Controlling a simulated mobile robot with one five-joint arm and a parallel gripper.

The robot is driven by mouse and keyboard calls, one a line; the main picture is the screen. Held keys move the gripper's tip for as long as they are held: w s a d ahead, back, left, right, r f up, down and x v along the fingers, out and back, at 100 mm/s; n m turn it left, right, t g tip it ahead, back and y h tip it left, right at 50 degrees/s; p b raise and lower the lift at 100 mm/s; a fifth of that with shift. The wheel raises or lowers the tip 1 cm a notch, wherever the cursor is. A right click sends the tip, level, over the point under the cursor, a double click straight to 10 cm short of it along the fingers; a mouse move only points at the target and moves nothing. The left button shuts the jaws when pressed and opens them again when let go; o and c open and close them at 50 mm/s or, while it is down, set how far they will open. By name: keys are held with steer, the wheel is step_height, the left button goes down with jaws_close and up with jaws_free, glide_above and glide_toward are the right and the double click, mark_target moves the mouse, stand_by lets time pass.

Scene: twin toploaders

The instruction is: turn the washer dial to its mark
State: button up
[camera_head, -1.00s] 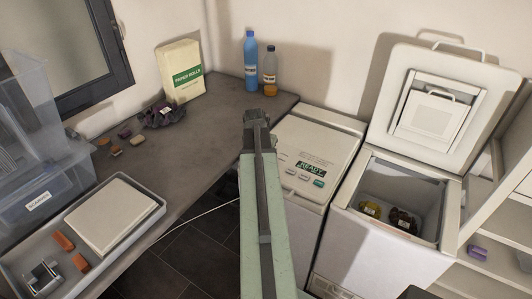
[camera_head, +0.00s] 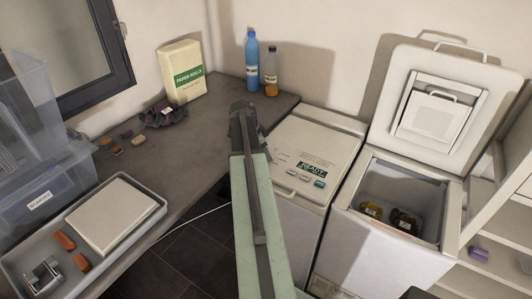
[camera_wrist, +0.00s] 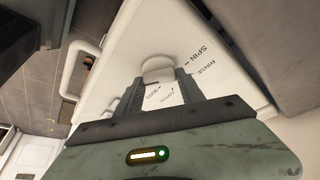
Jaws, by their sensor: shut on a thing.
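The closed white top-loader (camera_head: 312,150) with a READY display stands right of my arm in the head view. Its dial is hidden there behind my gripper (camera_head: 243,110). In the wrist view the white rounded dial (camera_wrist: 156,66) sits between the two fingers of my gripper (camera_wrist: 160,77), which is shut on it. SPIN and RINSE are printed on the white panel (camera_wrist: 228,62) to the right of the dial. Smaller lettering shows between the fingers, too small to read surely. I cannot make out which mark the dial points to.
A second top-loader (camera_head: 385,250) stands to the right with its lid (camera_head: 400,130) up and bundles inside.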

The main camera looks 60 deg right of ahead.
steer(key=shift+m, duration=0.6)
steer(key=o, duration=1.4)
steer(key=shift+c, duration=0.2)
steer(key=shift+r, duration=0.1)
steer(key=p+v, duration=0.7)
steer(key=shift+w+r, duration=0.25)
